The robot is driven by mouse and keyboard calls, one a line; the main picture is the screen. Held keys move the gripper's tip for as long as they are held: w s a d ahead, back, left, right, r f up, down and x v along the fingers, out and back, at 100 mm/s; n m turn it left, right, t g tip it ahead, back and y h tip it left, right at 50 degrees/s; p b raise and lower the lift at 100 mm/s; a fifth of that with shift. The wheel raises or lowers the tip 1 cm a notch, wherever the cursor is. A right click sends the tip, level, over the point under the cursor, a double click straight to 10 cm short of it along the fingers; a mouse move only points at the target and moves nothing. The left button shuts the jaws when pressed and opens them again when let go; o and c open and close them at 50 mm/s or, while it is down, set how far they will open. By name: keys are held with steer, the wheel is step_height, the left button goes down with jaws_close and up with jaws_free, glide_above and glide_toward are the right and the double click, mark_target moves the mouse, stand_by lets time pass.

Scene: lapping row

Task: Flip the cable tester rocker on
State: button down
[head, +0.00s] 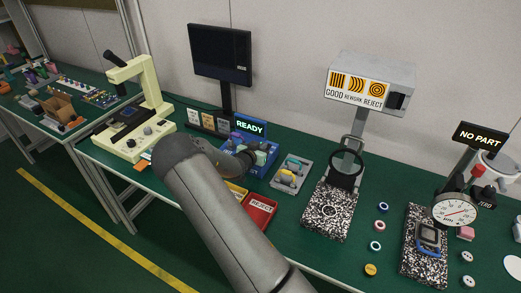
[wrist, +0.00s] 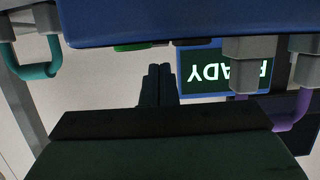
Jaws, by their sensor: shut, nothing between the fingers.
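The cable tester is a blue box (head: 265,166) behind my arm in the head view, with a lit READY sign (head: 250,128). In the wrist view the sign (wrist: 225,70) appears upside down, beside a blue panel (wrist: 150,22) along the top. Grey connectors with a teal cable (wrist: 35,70) and a purple cable (wrist: 295,115) flank it. My gripper (wrist: 157,72) is shut and empty, its fingertips close to the blue panel's edge; contact cannot be told. I cannot make out the rocker in either view. My arm hides part of the tester in the head view.
A red REJECT bin (head: 262,212) and a grey tray of small parts (head: 291,172) are close by. A magnifier on a speckled plate (head: 327,212) stands to the right, a cream microscope (head: 135,138) to the left. A monitor (head: 220,53) rises behind.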

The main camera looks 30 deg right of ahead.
step_height(320, 180, up, 3)
steer(key=shift+a+f+p, duration=0.1)
steer(key=shift+a+p, duration=0.05)
steer(key=shift+p, duration=0.3)
steer(key=s+a+b, duration=0.2)
steer(key=s+a, duration=0.4)
steer(key=a, duration=0.2)
steer(key=shift+r+b, duration=0.3)
steer(key=shift+r, duration=0.1)
steer(key=s+a+r+n+g+y, duration=0.1)
steer(key=s+a+r+n+y, duration=0.2)
steer(key=s+a+y, duration=0.35)
steer(key=s+a+r+n+g+y, duration=0.2)
steer(key=s+a+r+y, duration=0.1)
steer(key=s+a+y, duration=0.4)
steer(key=s+r+n+g, duration=0.2)
steer(key=s+r+n, duration=0.1)
steer(key=s, duration=0.8)
steer(key=s+a+r+n+g+h, duration=0.1)
steer(key=s+r+n+g, duration=0.2)
steer(key=s, duration=0.8)
steer(key=shift+s+a+r, duration=0.2)
steer(key=shift+s+a, duration=0.05)
steer(key=shift+s, duration=0.05)
